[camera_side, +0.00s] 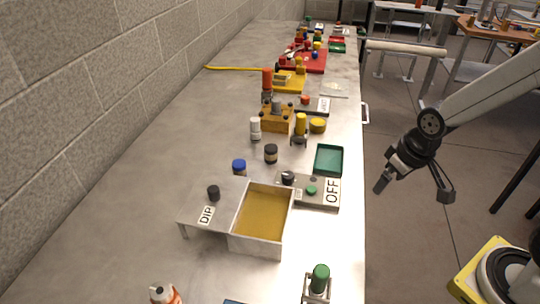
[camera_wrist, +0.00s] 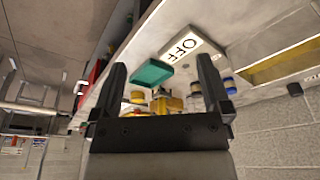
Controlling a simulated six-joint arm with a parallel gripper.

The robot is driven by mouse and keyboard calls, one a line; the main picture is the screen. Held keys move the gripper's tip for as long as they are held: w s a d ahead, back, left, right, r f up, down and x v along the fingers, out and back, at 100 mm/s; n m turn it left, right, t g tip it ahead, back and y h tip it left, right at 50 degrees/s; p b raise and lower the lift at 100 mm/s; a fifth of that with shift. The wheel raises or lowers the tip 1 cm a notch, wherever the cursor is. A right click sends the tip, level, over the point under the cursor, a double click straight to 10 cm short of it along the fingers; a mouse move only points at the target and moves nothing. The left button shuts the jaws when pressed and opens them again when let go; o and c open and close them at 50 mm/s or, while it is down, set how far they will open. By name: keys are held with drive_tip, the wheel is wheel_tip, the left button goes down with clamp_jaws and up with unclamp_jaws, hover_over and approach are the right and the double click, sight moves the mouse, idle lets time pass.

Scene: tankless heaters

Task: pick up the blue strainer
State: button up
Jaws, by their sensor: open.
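No thing is clearly marked as the blue strainer. The one clearly blue item is a small round piece with a blue top (camera_side: 239,166), standing on the steel bench behind the dip tray; I cannot tell if it is the strainer. It also shows at the right in the wrist view (camera_wrist: 229,82). A sliver of blue (camera_side: 233,301) is cut off at the bottom edge of the side view. My gripper (camera_side: 415,190) is open and empty, off the bench's right edge and well apart from the blue-topped piece. Its two fingers (camera_wrist: 161,66) stand wide apart in the wrist view.
A brick wall (camera_side: 120,90) runs along the left.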

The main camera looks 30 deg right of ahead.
drive_tip(key=shift+w+v, duration=0.55)
drive_tip(key=shift+v, duration=1.8)
drive_tip(key=w+a+m+t+y, duration=0.1)
drive_tip(key=w+a+m+y, duration=0.3)
drive_tip(key=w+m, duration=0.5)
drive_tip(key=w+a+m+t+y, duration=0.2)
drive_tip(key=w+a+m+y, duration=0.25)
drive_tip(key=w+m, duration=0.4)
drive_tip(key=w+a+m+t+y, duration=0.1)
drive_tip(key=w+a+m+y, duration=0.2)
drive_tip(key=w+a+m, duration=0.55)
drive_tip(key=n, duration=0.2)
approach(239, 166)
drive_tip(key=shift+w+a+f, duration=0.25)
drive_tip(key=shift+w+f, duration=0.15)
drive_tip(key=shift+w, duration=0.15)
drive_tip(key=shift+w+a+f, duration=0.2)
drive_tip(key=shift+w+f, duration=0.15)
drive_tip(key=shift+w, duration=0.2)
drive_tip(key=shift+f, duration=0.4)
drive_tip(key=shift+x, duration=1.3)
drive_tip(key=shift+a, duration=0.1)
drive_tip(key=shift+x, duration=2.55)
drive_tip(key=shift+r, duration=0.15)
drive_tip(key=shift+c, duration=0.2)
